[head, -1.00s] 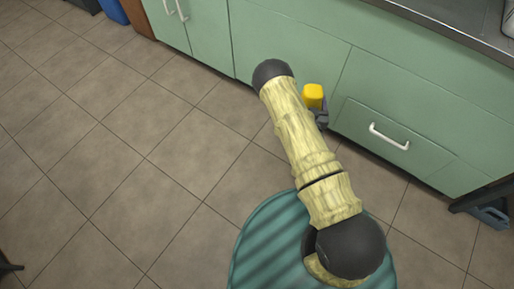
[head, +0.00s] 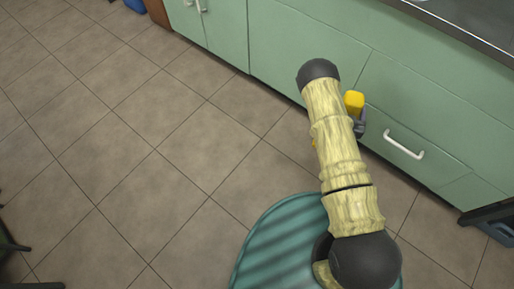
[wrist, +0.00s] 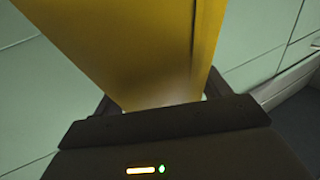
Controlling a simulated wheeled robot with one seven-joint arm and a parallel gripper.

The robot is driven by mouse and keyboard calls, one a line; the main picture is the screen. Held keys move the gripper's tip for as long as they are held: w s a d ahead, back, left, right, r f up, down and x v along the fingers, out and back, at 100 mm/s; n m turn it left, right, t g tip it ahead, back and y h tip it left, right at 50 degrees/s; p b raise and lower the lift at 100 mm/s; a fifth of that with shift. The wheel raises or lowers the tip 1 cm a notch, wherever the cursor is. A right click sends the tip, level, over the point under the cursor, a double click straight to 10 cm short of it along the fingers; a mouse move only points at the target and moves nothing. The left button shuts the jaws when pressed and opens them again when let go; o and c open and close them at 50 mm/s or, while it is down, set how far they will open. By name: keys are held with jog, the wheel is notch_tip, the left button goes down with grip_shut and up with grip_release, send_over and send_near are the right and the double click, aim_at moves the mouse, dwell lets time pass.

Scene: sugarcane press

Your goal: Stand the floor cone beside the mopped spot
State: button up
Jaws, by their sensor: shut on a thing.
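A yellow thing, which looks like the floor cone (wrist: 140,45), fills the upper middle of the wrist view. My gripper (wrist: 160,105) is shut on it. In the head view the yellow top of the cone (head: 354,101) shows just right of my arm, in front of the green cabinets. A dark part of my gripper (head: 360,124) shows just below it. My arm hides most of the cone, and its lower end cannot be made out. No mopped spot can be made out on the floor.
Green cabinets (head: 300,60) with white handles run along the top and right, under a metal counter (head: 470,28). A dark object (head: 490,216) stands at the right edge. The tiled floor (head: 130,150) to the left is broadly clear.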

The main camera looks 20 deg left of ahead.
jog(key=w+a+f+n+g+y+b, duration=0.1)
jog(key=a+f+n+y+b, duration=0.35)
jog(key=a, duration=0.45)
jog(key=w+a+f+n+g+y+b, duration=0.1)
jog(key=a+f+n+g+y+b, duration=0.1)
jog(key=a+f+y+b, duration=0.45)
jog(key=s+a+f+n+g+y+b, duration=0.2)
jog(key=a+n+g, duration=0.1)
jog(key=a, duration=0.6)
jog(key=s+a+f+n+g+y+b, duration=0.2)
jog(key=s+a+n+g+y+b, duration=0.1)
jog(key=a, duration=0.6)
jog(key=shift+f+n+g+y, duration=0.25)
jog(key=shift+n+g, duration=0.3)
jog(key=shift+g, duration=0.55)
jog(key=shift+a, duration=0.1)
notch_tip(320, 180, down, 6)
jog(key=b, duration=0.4)
jog(key=shift+f, duration=0.15)
